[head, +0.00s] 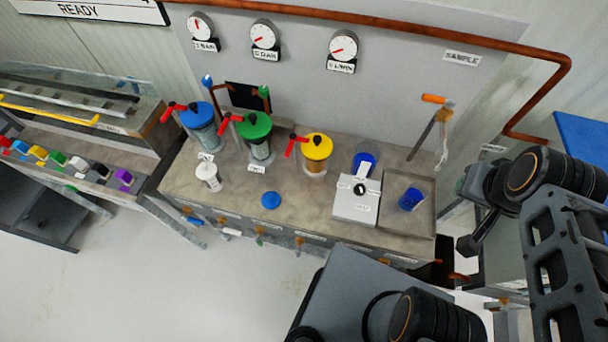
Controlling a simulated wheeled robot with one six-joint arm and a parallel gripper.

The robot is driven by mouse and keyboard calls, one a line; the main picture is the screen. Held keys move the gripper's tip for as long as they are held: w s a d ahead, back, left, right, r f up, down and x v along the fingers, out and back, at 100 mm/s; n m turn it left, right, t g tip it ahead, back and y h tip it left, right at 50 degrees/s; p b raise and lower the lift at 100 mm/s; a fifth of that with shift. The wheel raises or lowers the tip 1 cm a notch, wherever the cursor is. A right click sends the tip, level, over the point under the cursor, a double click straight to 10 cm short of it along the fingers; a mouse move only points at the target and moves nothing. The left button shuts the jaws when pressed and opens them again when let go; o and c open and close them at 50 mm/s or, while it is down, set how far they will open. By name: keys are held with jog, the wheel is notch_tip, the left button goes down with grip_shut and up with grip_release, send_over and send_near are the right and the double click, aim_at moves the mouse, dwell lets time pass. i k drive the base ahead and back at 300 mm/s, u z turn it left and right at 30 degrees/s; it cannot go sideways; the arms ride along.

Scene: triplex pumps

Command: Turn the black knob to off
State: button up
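The black knob (360,189) is a small dark dial on the top of a white box (354,209) near the right end of the bench. A label with lettering too small to read is on the box's front. The knob is too small in the head view to tell where it points. My arm is at the right edge, and its dark end, my gripper (469,244), hangs to the right of the bench, well apart from the knob. The fingers are too dark and small to tell if they are open or shut.
Pumps with blue (196,115), green (254,125) and yellow (318,146) tops and red handles stand left of the box. A blue cup (411,198) sits in a tray on its right. A blue lid (271,200) lies on the bench. Upright pipework (440,130) rises behind the tray.

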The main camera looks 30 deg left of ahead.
aim_at(360, 189)
jog(key=k, duration=0.5)
jog(key=z, duration=2.1)
jog(key=k, duration=1)
jog(key=u, duration=1.9)
jog(key=i, duration=0.45)
